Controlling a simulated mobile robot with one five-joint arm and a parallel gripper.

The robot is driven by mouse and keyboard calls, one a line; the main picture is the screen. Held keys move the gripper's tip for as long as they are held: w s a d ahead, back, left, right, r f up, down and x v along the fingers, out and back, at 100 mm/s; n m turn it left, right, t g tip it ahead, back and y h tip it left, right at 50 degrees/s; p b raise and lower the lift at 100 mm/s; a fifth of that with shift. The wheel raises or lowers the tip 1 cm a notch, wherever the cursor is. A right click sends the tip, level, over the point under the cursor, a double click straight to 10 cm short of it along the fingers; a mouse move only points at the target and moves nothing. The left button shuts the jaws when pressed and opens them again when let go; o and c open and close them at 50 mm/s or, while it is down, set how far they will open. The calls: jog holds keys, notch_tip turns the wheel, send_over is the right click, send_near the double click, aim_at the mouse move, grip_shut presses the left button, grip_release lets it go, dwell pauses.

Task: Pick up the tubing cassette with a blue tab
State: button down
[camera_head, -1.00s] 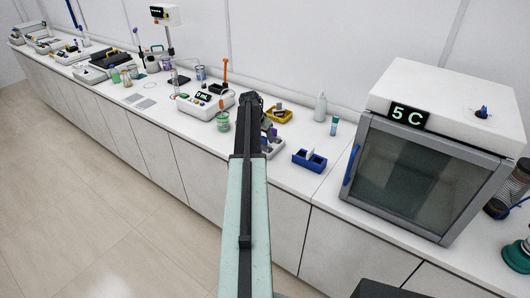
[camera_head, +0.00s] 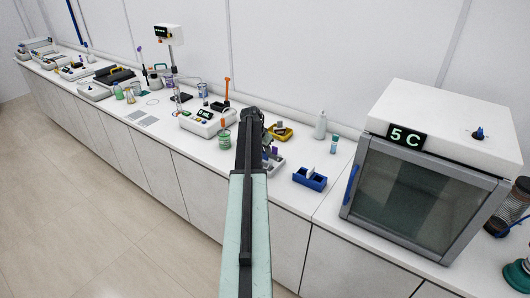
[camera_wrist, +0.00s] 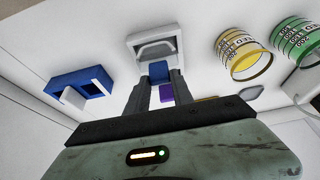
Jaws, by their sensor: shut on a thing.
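My gripper (camera_wrist: 159,88) is shut on a piece with a blue tab (camera_wrist: 158,72), seen between the fingers in the wrist view. A purple piece (camera_wrist: 167,94) shows just below it, partly hidden by the fingers. A grey-white tray-like piece (camera_wrist: 155,44) lies beyond the fingertips; I cannot tell whether the held piece touches it. In the head view my arm's end hides most of the grip.
A blue holder (camera_head: 310,182) with a white piece is to the right, near the 5 C cabinet (camera_head: 420,190). A yellow tray (camera_head: 283,135) lies behind. A green beaker (camera_head: 224,140) and a white instrument (camera_head: 203,123) are left of my arm.

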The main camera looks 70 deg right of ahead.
aim_at(265, 160)
notch_tip(265, 160, up, 16)
jog(key=p, duration=1.5)
jog(key=s+a+n+t, duration=0.1)
jog(key=s+a+n, duration=0.2)
jog(key=a, duration=1)
jog(key=shift+s+n, duration=0.3)
jog(key=shift+s, duration=0.6)
jog(key=shift+d+r, duration=0.1)
jog(key=shift+r, duration=0.05)
